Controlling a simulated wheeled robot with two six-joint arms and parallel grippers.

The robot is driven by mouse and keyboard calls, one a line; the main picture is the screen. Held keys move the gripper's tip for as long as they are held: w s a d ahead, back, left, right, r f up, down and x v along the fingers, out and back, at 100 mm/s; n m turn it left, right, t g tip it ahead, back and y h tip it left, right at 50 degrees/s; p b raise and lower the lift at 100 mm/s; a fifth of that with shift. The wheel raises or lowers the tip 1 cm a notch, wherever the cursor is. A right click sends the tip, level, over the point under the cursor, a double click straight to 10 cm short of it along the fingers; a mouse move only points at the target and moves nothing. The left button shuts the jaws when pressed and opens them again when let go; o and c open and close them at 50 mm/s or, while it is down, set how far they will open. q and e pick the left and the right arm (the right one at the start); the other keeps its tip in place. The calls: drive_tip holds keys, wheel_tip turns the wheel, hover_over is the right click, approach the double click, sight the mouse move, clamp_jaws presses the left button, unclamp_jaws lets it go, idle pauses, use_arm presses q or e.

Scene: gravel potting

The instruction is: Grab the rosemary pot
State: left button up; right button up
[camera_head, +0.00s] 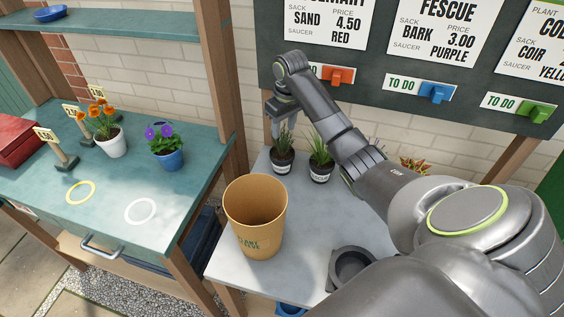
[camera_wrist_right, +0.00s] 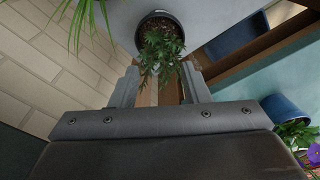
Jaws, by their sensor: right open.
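A small dark pot with a pale label band (camera_head: 282,164) holds an upright green plant and stands near the back of the grey table. I take it for the rosemary pot; its label is too small to read. My right gripper (camera_head: 276,130) hangs just above and behind this plant. In the right wrist view my right gripper (camera_wrist_right: 160,76) is open, and the leafy plant (camera_wrist_right: 160,50) in its dark pot (camera_wrist_right: 172,17) lies beyond and between the fingertips. Nothing is held. My left gripper is not in view.
A similar pot labelled FESCUE (camera_head: 320,173) stands close to the right. A tall tan bin (camera_head: 255,215) stands in front, with a dark round holder (camera_head: 352,268) beside it. A wooden post (camera_head: 224,80) is left. A sign board (camera_head: 400,70) hangs behind.

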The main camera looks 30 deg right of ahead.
sight(282, 142)
drive_tip(key=shift+w+f+p, duration=0.25)
drive_tip(key=shift+f+p, duration=0.15)
drive_tip(key=shift+f, duration=1.4)
drive_tip(key=shift+w+f+p, duration=0.2)
drive_tip(key=shift+f+p, duration=0.15)
drive_tip(key=shift+f, duration=1.4)
clamp_jaws()
drive_tip(key=shift+r, duration=0.1)
